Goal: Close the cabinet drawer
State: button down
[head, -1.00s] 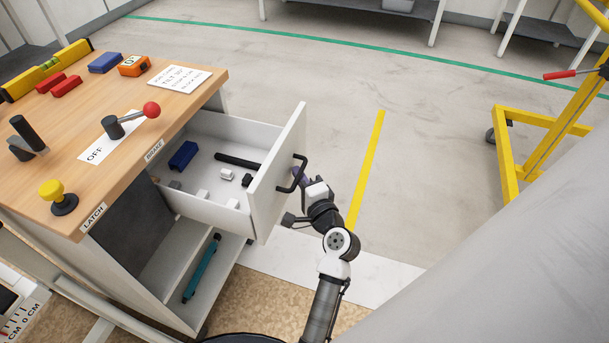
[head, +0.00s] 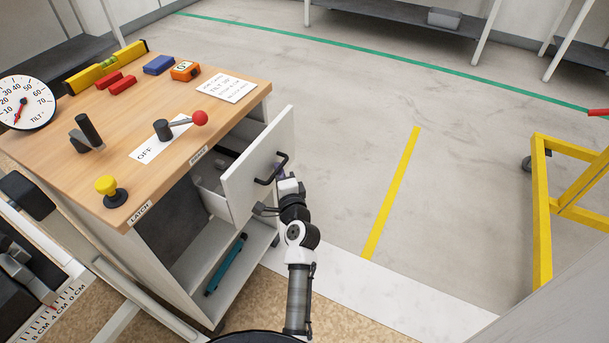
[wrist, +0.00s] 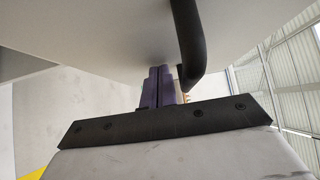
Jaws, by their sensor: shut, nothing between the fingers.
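The cabinet (head: 178,247) has a wooden top and stands at the left in the head view. My gripper (head: 280,172) is at the drawer front beside the handle. In the wrist view its purple fingers (wrist: 160,82) are together, with tips at the white panel next to the handle. Nothing shows between them.
On the cabinet top are a red-knobbed lever (head: 182,125), a black lever (head: 88,134), a yellow button (head: 108,190) and several small items. A teal tool (head: 226,265) lies on the lower shelf. A yellow frame (head: 545,210) stands right. The floor between is clear.

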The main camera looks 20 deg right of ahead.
jog(key=w+a+p, duration=0.1)
jog(key=w, duration=0.1)
jog(key=w+a+p, duration=0.1)
jog(key=w+a, duration=0.1)
jog(key=w+a+p, duration=0.1)
jog(key=w+a, duration=0.1)
jog(key=w, duration=0.1)
jog(key=shift+a+r, duration=0.1)
jog(key=shift+a, duration=0.05)
jog(key=shift+s, duration=0.1)
